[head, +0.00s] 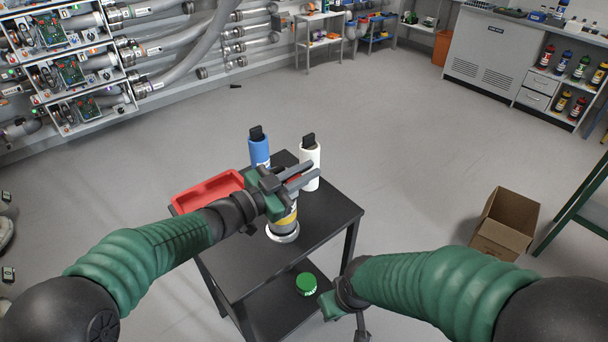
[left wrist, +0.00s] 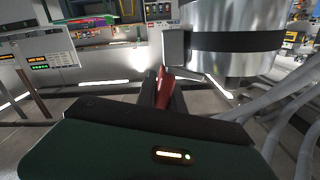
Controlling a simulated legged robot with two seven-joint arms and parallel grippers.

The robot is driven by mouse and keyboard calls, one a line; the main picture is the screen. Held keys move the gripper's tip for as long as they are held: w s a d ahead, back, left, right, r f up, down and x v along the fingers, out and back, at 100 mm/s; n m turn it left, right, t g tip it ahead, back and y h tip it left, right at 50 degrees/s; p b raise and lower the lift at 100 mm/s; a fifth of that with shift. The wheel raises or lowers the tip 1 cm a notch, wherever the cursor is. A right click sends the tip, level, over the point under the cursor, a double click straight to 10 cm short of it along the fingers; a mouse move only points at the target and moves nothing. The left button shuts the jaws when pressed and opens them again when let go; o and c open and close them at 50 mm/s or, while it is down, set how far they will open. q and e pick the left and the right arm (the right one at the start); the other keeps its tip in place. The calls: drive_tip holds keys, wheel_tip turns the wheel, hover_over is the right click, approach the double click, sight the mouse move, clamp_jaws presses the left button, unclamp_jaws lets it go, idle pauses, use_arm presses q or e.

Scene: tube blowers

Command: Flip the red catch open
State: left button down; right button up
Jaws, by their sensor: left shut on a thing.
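The red catch (left wrist: 163,86) shows in the left wrist view as a narrow red piece between the dark fingers of my left gripper (left wrist: 163,97), which is shut on it. It lies beside a shiny metal cylinder (left wrist: 235,65) with a black band. In the head view my left gripper (head: 292,182) is over a yellow and silver canister (head: 287,220) standing on a round pale base, and covers much of its top. My right gripper (head: 345,316) is low, by the front right of the table; its finger gap is not clear.
The canister stands on a black table (head: 335,211). Behind it are a blue bottle (head: 259,151) and a white bottle (head: 310,165); a red tray (head: 207,191) lies at left. A green lid (head: 306,284) is lower down. An open cardboard box (head: 506,222) stands at right.

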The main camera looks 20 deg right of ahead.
use_arm(q)
drive_tip(key=shift+s+d+f+m+b, duration=0.15)
drive_tip(key=shift+s+f+m+b, duration=0.35)
drive_tip(key=shift+m+b, duration=1.45)
drive_tip(key=shift+s+d+f+m+b, duration=0.1)
drive_tip(key=shift+s+f+m+b, duration=0.35)
drive_tip(key=shift+m+b, duration=1.5)
drive_tip(key=shift+s+d+f+m+b, duration=0.2)
drive_tip(key=shift+f+m+b, duration=0.45)
drive_tip(key=shift+m+b, duration=1.3)
drive_tip(key=shift+a, duration=0.1)
drive_tip(key=c, duration=1.4)
unclamp_jaws()
drive_tip(key=shift+c, duration=0.2)
drive_tip(key=shift+r, duration=0.1)
